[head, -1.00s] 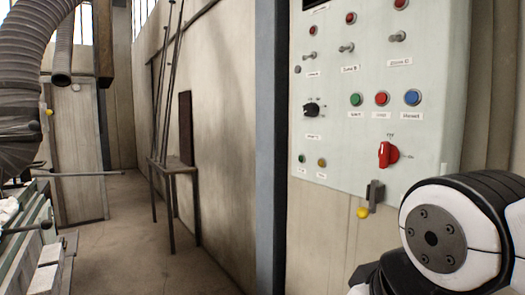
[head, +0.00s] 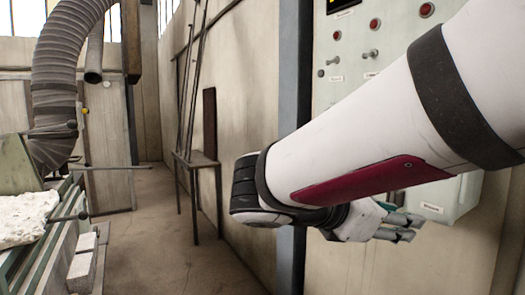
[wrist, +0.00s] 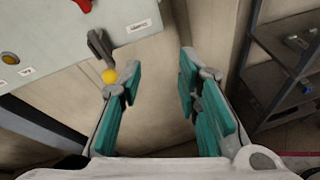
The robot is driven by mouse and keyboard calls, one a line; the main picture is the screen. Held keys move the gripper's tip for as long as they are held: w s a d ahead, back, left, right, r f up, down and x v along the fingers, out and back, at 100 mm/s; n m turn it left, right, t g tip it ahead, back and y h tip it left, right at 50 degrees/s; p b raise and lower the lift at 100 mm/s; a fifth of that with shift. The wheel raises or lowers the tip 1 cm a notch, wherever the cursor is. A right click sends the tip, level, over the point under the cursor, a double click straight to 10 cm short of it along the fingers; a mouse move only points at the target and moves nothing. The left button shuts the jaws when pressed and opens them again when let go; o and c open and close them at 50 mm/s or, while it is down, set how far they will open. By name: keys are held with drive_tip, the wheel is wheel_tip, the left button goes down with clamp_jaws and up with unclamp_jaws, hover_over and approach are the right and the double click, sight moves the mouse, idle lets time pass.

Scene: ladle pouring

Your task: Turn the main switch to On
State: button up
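The control panel (head: 334,92) is a pale box on the right wall, largely covered by my arm in the head view. The red rotary switch is hidden there. In the wrist view a red knob (wrist: 83,4) is cut off by the top edge, on the panel's face (wrist: 60,30). My gripper (head: 411,228) is in front of the panel's lower part in the head view. In the wrist view its teal-padded fingers (wrist: 157,82) stand wide apart with nothing between them. The knob lies above and left of the fingers.
A dark lever with a yellow ball (wrist: 108,75) hangs below the panel, close to the left fingertip in the wrist view. Dark shelving (wrist: 285,70) stands at right. A narrow stand with rods (head: 195,160) and a workbench (head: 45,250) are to the left.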

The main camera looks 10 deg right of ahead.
drive_tip(key=w+a+r+n+t+h, duration=0.3)
drive_tip(key=w+a+r+n, duration=0.1)
drive_tip(key=w+r, duration=0.15)
drive_tip(key=p+x, duration=0.2)
drive_tip(key=x, duration=1.1)
drive_tip(key=shift+d+r, duration=0.25)
drive_tip(key=shift+r, duration=0.25)
clamp_jaws()
